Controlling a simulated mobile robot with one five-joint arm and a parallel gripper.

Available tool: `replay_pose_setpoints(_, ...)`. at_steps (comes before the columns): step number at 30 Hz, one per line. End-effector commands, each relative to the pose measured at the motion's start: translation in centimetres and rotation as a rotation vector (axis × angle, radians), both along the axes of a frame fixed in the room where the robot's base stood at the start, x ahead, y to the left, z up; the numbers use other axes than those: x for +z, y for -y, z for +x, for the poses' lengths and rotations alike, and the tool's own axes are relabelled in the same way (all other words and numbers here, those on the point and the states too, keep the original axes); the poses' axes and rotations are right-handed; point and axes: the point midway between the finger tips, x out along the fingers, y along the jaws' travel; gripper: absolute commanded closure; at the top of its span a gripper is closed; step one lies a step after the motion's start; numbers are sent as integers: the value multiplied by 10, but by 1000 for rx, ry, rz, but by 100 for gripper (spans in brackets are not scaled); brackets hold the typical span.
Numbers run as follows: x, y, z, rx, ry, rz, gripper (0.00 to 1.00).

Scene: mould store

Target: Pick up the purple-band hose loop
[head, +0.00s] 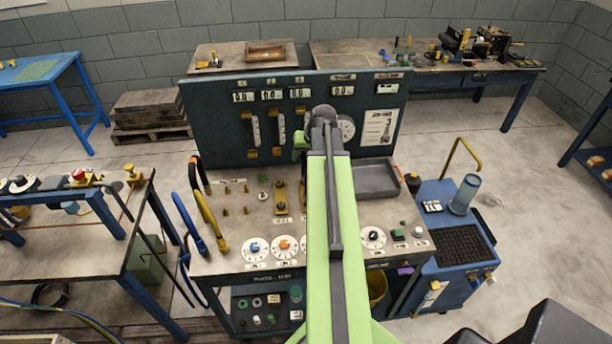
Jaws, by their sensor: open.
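I cannot make out a purple band on any hose loop for certain. Several hose loops hang at the left edge of the bench: a blue loop (185,222), a yellow loop (208,222) and a dark loop with an orange part (197,172). A small purple piece (405,270) shows on the bench's front edge, right of my arm; I cannot tell if it belongs to a hose. My green arm rises through the middle of the view and covers part of the bench.
The bench (230,262) carries dials, brass fittings and a grey tray (376,179), with an upright gauge panel (215,130) behind. A blue cart (428,192) stands right, a cluttered table (90,249) left. Floor is open at far right.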

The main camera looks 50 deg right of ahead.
Motion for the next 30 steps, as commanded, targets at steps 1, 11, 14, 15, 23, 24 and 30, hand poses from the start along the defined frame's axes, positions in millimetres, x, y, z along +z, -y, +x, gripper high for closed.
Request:
replay_pose_setpoints(1,-1,0,1,0,0,0,52)
replay_pose_setpoints(11,1,-1,1,1,0,0,77)
replay_pose_setpoints(14,1,-1,1,1,1,0,90)
replay_pose_setpoints(15,1,-1,1,1,1,0,95)
replay_pose_setpoints(23,1,-1,1,1,1,0,100)
replay_pose_setpoints(24,1,-1,1,1,1,0,100)
replay_pose_setpoints(30,3,-1,1,2,0,0,100)
